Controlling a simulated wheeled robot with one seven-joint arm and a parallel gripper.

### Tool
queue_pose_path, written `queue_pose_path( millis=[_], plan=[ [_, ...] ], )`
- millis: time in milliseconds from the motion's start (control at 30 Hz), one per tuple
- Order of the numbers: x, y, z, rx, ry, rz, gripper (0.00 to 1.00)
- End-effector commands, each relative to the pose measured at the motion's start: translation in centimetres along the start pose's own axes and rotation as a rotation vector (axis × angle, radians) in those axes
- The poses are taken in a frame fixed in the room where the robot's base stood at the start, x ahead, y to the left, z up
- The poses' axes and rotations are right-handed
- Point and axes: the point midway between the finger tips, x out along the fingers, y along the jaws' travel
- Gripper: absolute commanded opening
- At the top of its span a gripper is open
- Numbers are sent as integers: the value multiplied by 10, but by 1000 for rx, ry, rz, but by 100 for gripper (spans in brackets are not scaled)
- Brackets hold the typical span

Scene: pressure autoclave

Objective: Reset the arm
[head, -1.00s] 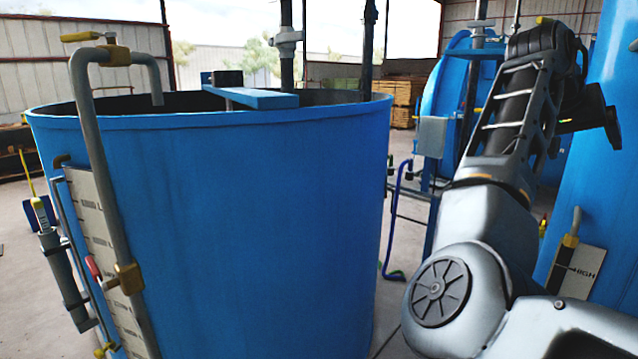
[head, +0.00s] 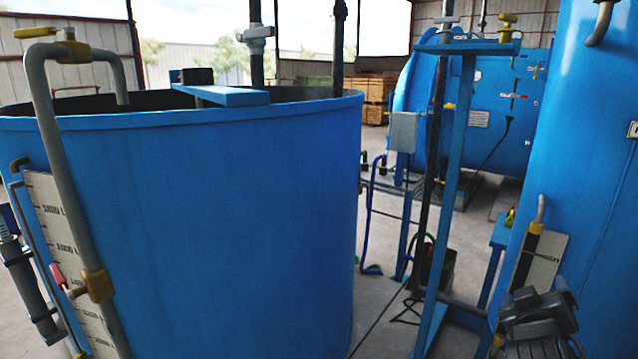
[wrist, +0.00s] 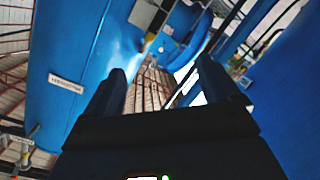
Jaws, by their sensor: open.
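My gripper (wrist: 164,82) shows in the wrist view as two dark fingers set well apart, with nothing between them. It is open and empty. In the head view a dark grey jointed part of my arm (head: 538,318) shows low at the right edge, in front of the blue tank there.
A large open blue tank (head: 220,220) with a grey pipe (head: 56,150) fills the left. A tall blue tank (head: 600,200) stands at right. Between them are a blue frame (head: 455,170), a horizontal blue vessel (head: 480,105) and a strip of bare floor.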

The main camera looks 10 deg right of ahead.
Motion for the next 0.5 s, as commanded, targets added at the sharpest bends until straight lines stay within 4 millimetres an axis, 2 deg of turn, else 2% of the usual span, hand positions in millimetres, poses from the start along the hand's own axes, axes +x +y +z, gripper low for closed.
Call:
queue_pose_path(
  millis=[33,100,267,500],
  plan=[
    [-12,-8,17,-17,22,-28,89],
    [-30,-19,33,-29,60,-71,89],
    [-76,-39,70,-36,133,-176,89],
    [-160,-58,120,-1,214,-346,89]
  ],
)
